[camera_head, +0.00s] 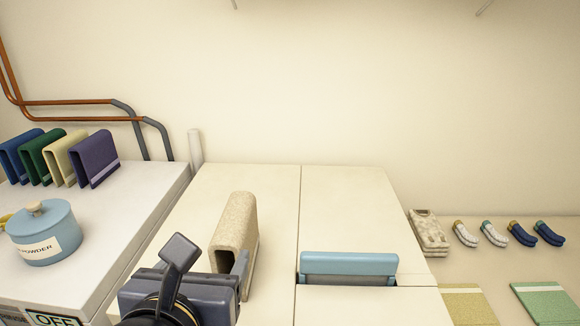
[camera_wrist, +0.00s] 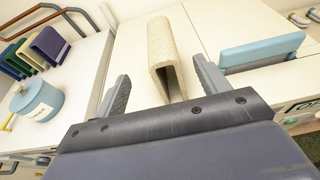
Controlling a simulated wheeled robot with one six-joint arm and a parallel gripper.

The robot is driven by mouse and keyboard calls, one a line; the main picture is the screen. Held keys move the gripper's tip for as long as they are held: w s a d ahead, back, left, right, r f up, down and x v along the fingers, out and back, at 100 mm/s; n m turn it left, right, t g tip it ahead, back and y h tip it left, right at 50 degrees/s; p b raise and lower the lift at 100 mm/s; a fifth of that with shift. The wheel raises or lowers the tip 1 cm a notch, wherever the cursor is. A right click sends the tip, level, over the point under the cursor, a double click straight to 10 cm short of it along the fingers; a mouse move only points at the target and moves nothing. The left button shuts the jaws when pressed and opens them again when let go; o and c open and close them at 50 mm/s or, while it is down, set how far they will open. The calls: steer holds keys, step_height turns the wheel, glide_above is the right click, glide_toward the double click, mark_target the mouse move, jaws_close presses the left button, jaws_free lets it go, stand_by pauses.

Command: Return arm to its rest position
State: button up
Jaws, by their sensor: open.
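My gripper (camera_head: 208,273) is low in the head view, above the cream top of the middle cabinet (camera_head: 270,205). In the wrist view my gripper (camera_wrist: 160,85) shows two grey fingers spread apart. A beige speckled folded cloth (camera_head: 235,228) stands upright on the cabinet top like an upside-down U. In the wrist view the cloth (camera_wrist: 163,50) shows between and beyond the fingers. I see no clear contact between them, and nothing is held. In the head view my gripper partly hides the cloth's lower end.
A blue lid or handle (camera_head: 348,268) stands up at the cabinet's front right. On the left white top are a blue powder pot (camera_head: 45,235) and several folded cloths (camera_head: 95,157).

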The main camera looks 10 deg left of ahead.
mark_target(226, 233)
steer(key=p+x, duration=0.1)
steer(key=x, duration=1)
steer(key=shift+w+f, duration=0.15)
steer(key=shift+w, duration=0.05)
steer(key=shift+w+a+f, duration=0.1)
steer(key=shift+w+f, duration=0.15)
steer(key=shift+r, duration=0.15)
steer(key=shift+s, duration=0.1)
